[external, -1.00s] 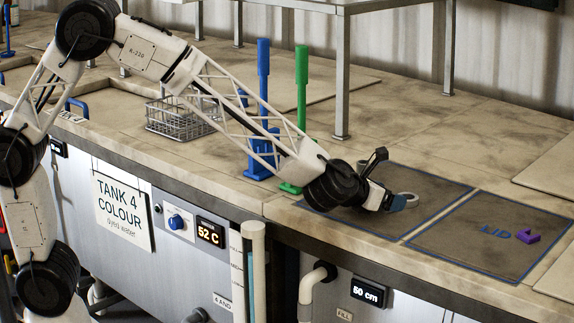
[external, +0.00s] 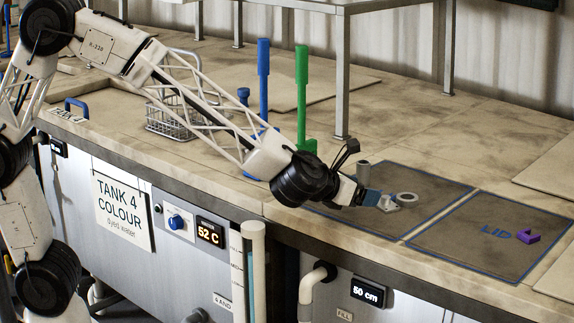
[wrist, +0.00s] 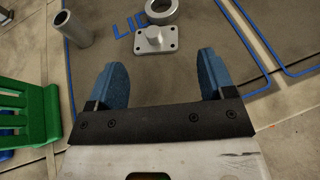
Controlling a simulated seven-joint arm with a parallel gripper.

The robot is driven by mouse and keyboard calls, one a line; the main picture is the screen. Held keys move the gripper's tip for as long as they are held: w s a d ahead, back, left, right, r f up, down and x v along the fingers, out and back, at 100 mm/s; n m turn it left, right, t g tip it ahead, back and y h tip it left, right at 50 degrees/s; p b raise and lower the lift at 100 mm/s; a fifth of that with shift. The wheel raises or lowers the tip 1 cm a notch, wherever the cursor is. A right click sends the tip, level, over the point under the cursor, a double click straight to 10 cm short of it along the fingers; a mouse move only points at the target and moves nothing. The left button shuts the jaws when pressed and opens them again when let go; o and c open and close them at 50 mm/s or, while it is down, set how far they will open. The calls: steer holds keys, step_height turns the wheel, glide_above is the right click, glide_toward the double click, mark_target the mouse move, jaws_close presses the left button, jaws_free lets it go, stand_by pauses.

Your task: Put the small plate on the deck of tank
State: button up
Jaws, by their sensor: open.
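A small grey plate (wrist: 154,41) with corner holes and a round boss lies flat on the dark blue-edged mat; in the external view it shows partly (external: 389,206) beside my fingers. My gripper (wrist: 162,66) is open and empty, its blue fingers apart and short of the plate, which is ahead of the gap between them. It also shows in the external view (external: 371,197), low over the mat. The deck of the tank (external: 190,160) is the worn beige top on the left, above the "TANK 4 COLOUR" sign (external: 122,210).
A grey ring (external: 406,198) lies just beyond the plate, and a grey tube (external: 363,172) stands near it. A wire basket (external: 175,118) sits on the deck. A purple piece (external: 528,236) lies on the right mat.

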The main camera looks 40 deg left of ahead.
steer(key=shift+v, duration=1.55)
